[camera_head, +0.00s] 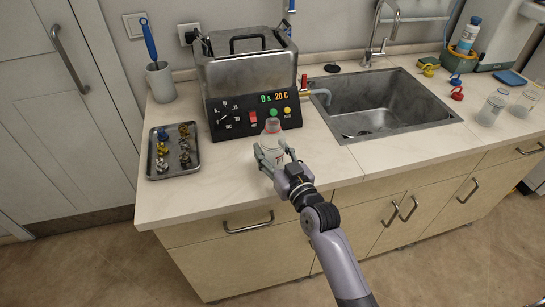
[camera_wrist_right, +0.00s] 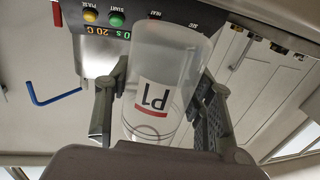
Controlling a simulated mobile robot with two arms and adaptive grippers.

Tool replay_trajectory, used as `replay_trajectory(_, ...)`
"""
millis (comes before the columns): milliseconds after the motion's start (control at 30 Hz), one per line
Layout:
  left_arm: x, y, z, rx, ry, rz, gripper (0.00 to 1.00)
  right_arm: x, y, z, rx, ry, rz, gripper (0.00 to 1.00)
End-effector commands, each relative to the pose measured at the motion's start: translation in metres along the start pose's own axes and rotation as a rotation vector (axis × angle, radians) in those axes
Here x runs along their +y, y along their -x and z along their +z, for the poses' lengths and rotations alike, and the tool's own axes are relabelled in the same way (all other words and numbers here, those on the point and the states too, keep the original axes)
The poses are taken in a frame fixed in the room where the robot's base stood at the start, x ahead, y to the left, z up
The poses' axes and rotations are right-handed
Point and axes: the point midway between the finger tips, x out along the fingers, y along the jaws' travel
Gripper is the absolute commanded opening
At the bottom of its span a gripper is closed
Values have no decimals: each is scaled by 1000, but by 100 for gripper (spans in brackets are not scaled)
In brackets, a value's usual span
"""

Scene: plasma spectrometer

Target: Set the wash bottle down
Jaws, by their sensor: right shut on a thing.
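In the right wrist view the bottle (camera_wrist_right: 160,85) shows a "P1" label with a red line, between the two fingers of the gripper (camera_wrist_right: 160,108). The bottle looks roughly upright in the head view. I cannot tell whether its base touches the counter, as the gripper hides it. My left gripper is not in view.
A metal bath (camera_head: 245,75) with a lit panel stands close behind the bottle. A dark tray (camera_head: 172,165) of small parts and a grey cup (camera_head: 160,82) are at left. The sink (camera_head: 375,105) is at right. Bare counter (camera_head: 225,185) lies in front of the bath.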

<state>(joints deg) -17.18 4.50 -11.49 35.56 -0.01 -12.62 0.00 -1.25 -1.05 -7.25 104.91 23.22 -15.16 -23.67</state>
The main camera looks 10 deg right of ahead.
Motion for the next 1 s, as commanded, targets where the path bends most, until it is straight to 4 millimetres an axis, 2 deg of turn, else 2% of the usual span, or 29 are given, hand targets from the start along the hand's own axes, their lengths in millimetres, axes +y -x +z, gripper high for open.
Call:
replay_trajectory(33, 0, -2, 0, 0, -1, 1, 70, 0, 0, 10, -2, 2, -1, 17)
replay_trajectory(133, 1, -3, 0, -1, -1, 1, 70, 0, 0, 19, 1, 1, -1, 17)
replay_trajectory(533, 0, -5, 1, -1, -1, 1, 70, 0, 0, 25, 1, 1, 0, 17)
replay_trajectory(567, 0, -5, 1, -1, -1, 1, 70, 0, 0, 25, 0, 1, 0, 50)
replay_trajectory(867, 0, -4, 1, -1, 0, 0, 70, 0, 0, 24, 0, 0, 0, 69)
replay_trajectory(1000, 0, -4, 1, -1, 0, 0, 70, 0, 0, 24, 0, 0, 0, 69)
